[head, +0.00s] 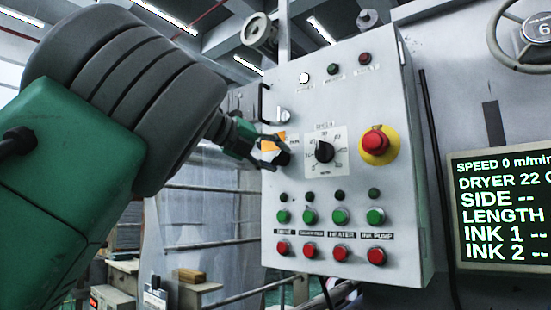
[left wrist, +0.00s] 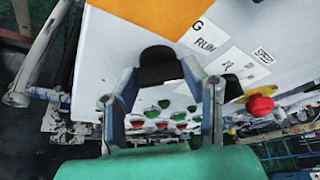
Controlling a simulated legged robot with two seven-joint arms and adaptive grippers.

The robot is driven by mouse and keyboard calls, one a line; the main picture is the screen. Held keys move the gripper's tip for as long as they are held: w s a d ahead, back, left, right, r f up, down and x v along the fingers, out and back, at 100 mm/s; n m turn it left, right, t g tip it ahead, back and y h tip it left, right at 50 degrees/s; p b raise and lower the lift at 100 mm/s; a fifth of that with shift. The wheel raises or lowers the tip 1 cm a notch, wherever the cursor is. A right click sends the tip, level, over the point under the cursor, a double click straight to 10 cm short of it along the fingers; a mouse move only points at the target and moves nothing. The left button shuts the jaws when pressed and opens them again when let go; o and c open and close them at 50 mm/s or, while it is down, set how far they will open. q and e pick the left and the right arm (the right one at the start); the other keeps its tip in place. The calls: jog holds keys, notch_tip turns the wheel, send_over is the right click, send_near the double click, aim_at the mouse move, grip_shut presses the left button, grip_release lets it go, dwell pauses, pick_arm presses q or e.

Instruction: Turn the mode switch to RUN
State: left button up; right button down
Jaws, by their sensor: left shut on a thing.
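The mode switch is a black knob (left wrist: 158,60) on the front of the grey control box (head: 350,230). In the head view its dark end (head: 283,158) shows at the box's left side, partly covered by my gripper. An orange plate (head: 269,144) lies around it, also in the left wrist view (left wrist: 140,15). A white label reading RUN (left wrist: 205,38) is right of the knob in the left wrist view. My left gripper (head: 274,152) is at the switch, its fingers (left wrist: 162,82) shut on the knob from both sides. The knob's pointer direction cannot be told. My right gripper is not in view.
Right of the switch are the black speed dial (head: 324,152) and a red emergency button on yellow (head: 375,142). Below are rows of green and red buttons (head: 340,216). A lit display (head: 500,210) and a handwheel (head: 520,40) are at the right.

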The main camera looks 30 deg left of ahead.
pick_arm(q)
jog(key=shift+w+f, duration=0.1)
jog(key=shift+f, duration=0.35)
jog(key=o, duration=1.2)
jog(key=shift+c, duration=0.2)
jog(key=shift+w+r, duration=0.1)
jog(key=shift+w, duration=0.1)
jog(key=shift+s+r, duration=0.15)
jog(key=shift+s, duration=0.05)
jog(key=v, duration=1.1)
jog(key=shift+s+a, duration=0.15)
